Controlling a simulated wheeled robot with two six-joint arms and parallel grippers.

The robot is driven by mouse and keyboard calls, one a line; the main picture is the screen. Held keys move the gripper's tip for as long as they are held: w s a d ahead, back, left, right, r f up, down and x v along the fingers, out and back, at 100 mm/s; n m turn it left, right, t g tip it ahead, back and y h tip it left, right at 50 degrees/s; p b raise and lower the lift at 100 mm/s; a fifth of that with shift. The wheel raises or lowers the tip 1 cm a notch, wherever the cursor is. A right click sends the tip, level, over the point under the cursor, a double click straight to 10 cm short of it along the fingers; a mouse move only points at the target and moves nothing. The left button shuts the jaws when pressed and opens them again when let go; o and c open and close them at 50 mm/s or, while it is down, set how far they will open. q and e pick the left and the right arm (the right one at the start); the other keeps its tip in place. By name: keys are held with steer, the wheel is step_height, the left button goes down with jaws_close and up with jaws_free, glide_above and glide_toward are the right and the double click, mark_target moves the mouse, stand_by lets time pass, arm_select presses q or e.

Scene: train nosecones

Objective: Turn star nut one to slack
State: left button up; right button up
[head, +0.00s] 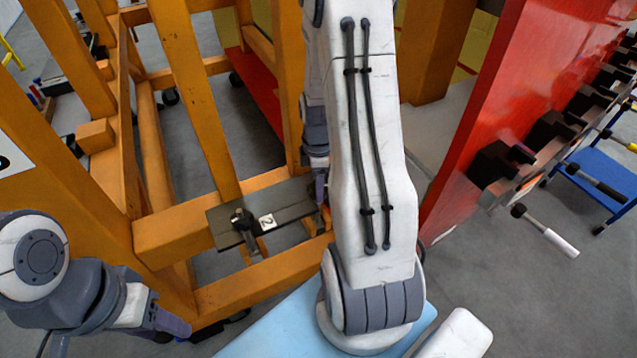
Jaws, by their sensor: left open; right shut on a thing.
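A dark plate (290,203) lies across an orange wooden frame. A black star nut (240,219) sits on its left part, beside a white label (266,221) that seems to read 2. No second nut with a label one shows; the plate's right end is partly covered by my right arm. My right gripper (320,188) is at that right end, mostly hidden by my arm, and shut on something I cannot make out. My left gripper (172,324) is open and empty at the lower left, apart from the plate, in front of the orange frame.
Orange beams (190,90) stand close around the plate on the left and behind. A red panel (500,90) with black clamps and handles rises on the right. A blue cart (605,180) stands further right. A light blue surface (275,325) lies below. Grey floor is open at the lower right.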

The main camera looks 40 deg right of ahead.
steer(key=shift+n, duration=2)
steer(key=o, duration=1.4)
step_height(320, 180, up, 10)
steer(key=shift+r+b, duration=0.25)
steer(key=shift+b, duration=0.65)
